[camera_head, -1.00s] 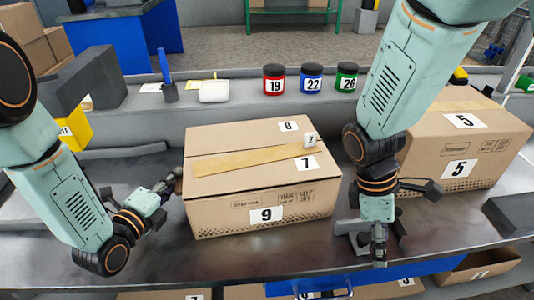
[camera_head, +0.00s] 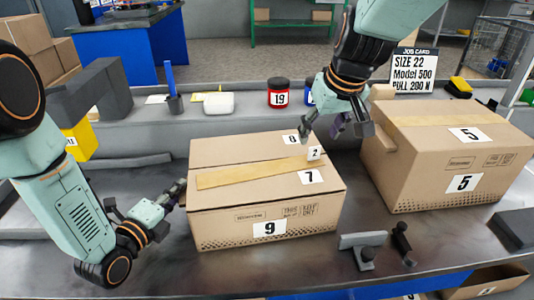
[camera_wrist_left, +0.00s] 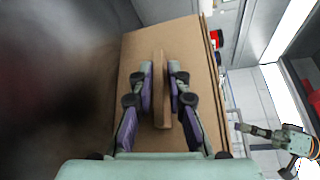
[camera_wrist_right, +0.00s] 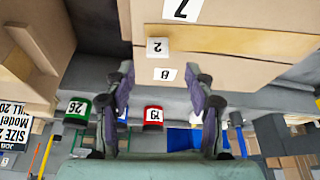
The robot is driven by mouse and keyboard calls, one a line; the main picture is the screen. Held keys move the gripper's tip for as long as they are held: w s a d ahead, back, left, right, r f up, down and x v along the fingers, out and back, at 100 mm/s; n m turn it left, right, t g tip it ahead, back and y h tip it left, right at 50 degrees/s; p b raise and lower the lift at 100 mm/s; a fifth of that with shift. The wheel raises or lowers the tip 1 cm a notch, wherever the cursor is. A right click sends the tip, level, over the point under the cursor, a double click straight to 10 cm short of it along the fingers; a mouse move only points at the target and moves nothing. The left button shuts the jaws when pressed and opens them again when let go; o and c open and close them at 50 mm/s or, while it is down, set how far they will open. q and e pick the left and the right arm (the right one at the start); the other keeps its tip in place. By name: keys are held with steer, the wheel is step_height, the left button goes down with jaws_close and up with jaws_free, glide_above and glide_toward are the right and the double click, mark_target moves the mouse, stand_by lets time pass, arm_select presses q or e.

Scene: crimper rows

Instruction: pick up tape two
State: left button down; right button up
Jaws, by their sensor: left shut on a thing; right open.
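The tan tape strip (camera_head: 240,174) lies across the top of a cardboard box (camera_head: 218,226). A small white tag marked 2 (camera_head: 314,153) stands at the strip's right end; in the right wrist view the tag (camera_wrist_right: 157,47) is beyond the fingertips. My right gripper (camera_head: 322,133) is open and empty above the box's back right corner, apart from the tag. My left gripper (camera_head: 180,192) is at the box's left side. In the left wrist view its fingers are shut on a tan block (camera_wrist_left: 159,85) that sticks out from the box.
A second box marked 5 (camera_head: 425,192) stands close on the right. A grey fixture (camera_head: 362,240) and a dark tool (camera_head: 402,240) are in front. A red jar (camera_head: 279,94), a white block (camera_head: 219,103) and a job card (camera_head: 413,70) are behind.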

mark_target(315, 148)
steer(key=shift+d+x, duration=0.15)
steer(key=shift+x, duration=1.4)
steer(key=shift+d+x, duration=0.1)
steer(key=shift+x, duration=1.4)
steer(key=shift+s+f, duration=0.1)
steer(key=c, duration=0.8)
steer(key=shift+c, duration=0.2)
step_height(315, 148, up, 10)
steer(key=shift+r, duration=0.1)
